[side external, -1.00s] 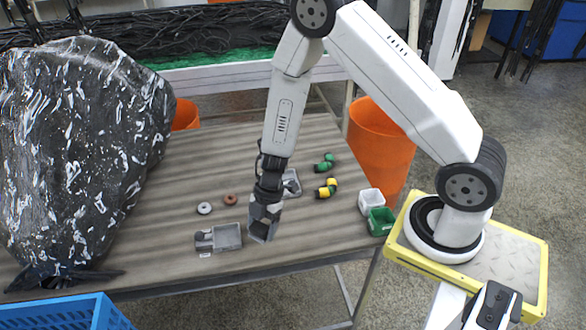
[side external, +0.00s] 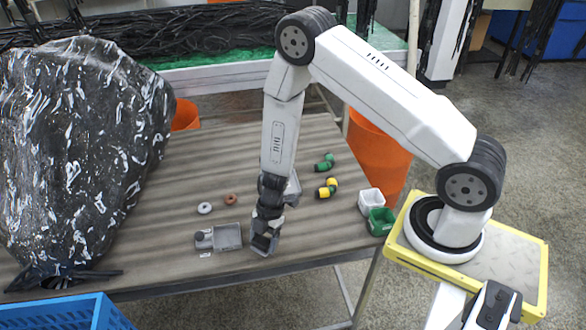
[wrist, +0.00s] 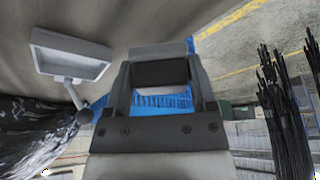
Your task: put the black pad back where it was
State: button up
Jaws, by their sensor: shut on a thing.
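The black pad (wrist: 160,72) is a small dark block held between the two fingers of my gripper (wrist: 163,78) in the wrist view. My gripper is shut on it. In the side external view my gripper (side external: 265,246) points down, low over the table's front part, just right of a grey tray with a dark knob (side external: 228,237). The pad cannot be made out there against the dark fingers. The same tray (wrist: 72,58) shows upper left in the wrist view. I cannot tell whether the pad touches the table.
A second grey tray (side external: 293,186) is partly hidden behind my wrist. A pale ring (side external: 204,208) and a reddish ring (side external: 231,199) lie left. Green (side external: 324,162) and yellow (side external: 327,188) fittings, a white bin (side external: 371,201) and a green bin (side external: 381,222) are right. A black bag (side external: 80,150) fills the left.

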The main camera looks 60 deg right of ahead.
jog(key=shift+f, duration=1.2)
jog(key=shift+f, duration=0.15)
jog(key=o, duration=1.1)
jog(key=shift+r, duration=0.2)
jog(key=shift+v, duration=5.95)
